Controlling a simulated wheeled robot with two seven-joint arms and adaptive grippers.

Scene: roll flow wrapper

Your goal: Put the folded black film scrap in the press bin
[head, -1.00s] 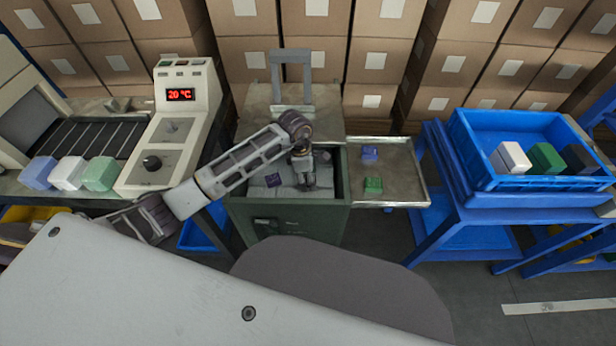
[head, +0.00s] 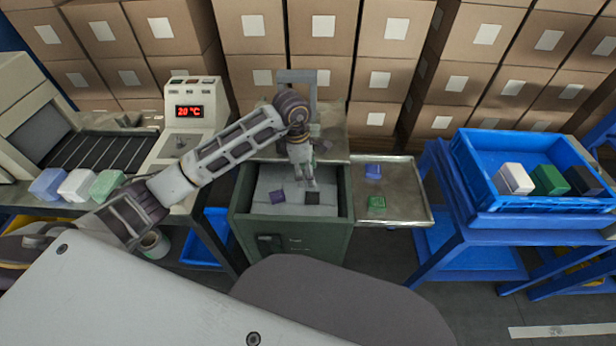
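The folded black film scrap (head: 312,197) lies in the press bin (head: 241,221), the dark green open-topped box in the middle of the head view. A purple scrap (head: 278,197) lies in the bin to its left. My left gripper (head: 310,184) points down over the bin, just above and behind the black scrap. It looks empty and apart from the scrap, with its fingers small in view. My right gripper is not in view.
A metal side tray (head: 405,190) right of the bin holds a blue-purple scrap (head: 373,171) and a green scrap (head: 377,203). A blue crate (head: 490,150) with blocks stands at right.

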